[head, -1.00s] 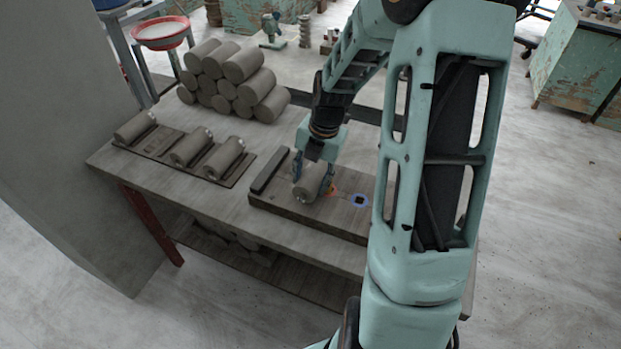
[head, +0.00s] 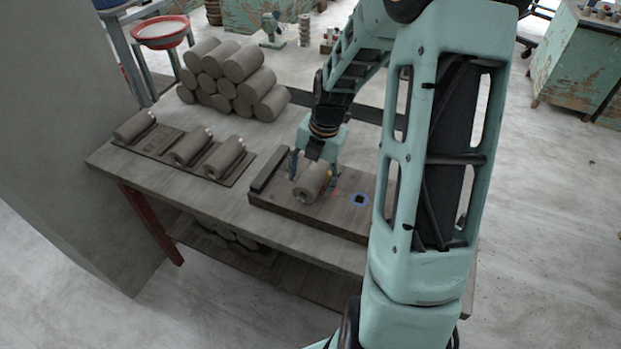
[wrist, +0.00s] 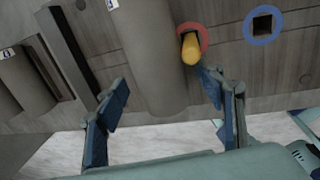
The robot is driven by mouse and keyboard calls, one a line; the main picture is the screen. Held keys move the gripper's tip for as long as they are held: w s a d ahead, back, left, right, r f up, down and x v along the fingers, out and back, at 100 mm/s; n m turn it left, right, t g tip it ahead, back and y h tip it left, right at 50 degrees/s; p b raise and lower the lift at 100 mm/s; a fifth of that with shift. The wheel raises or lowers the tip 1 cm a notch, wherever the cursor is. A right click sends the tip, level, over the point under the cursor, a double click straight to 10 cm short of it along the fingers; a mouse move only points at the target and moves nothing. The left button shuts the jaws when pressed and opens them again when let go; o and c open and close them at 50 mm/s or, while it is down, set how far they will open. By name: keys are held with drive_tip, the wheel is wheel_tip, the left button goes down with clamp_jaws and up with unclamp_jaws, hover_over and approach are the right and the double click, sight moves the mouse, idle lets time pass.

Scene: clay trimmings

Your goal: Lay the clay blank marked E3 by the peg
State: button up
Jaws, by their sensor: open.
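A grey clay blank (head: 309,184) lies on the wooden board (head: 275,203) on the table. In the wrist view this blank (wrist: 150,55) lies just left of the yellow peg (wrist: 191,48), which stands in a red ring; a small gap or contact there is hard to tell. A pale tag at its far end is cut off, so its mark cannot be read. My gripper (head: 313,180) is open, one finger on each side of the blank. In the wrist view the fingers (wrist: 163,84) stand apart from its sides.
A square hole ringed in blue (wrist: 264,25) is right of the peg. A dark raised bar (head: 269,171) edges the board's left. A rack (head: 160,158) farther left holds three blanks, with a wider gap between two. A stack of blanks (head: 225,80) stands at the back.

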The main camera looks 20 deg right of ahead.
wheel_tip(320, 180, up, 12)
drive_tip(key=s+d, duration=0.1)
drive_tip(key=shift+s+d+f, duration=0.15)
drive_tip(key=shift+s+d, duration=0.05)
drive_tip(key=shift+d, duration=0.1)
idle(0.6)
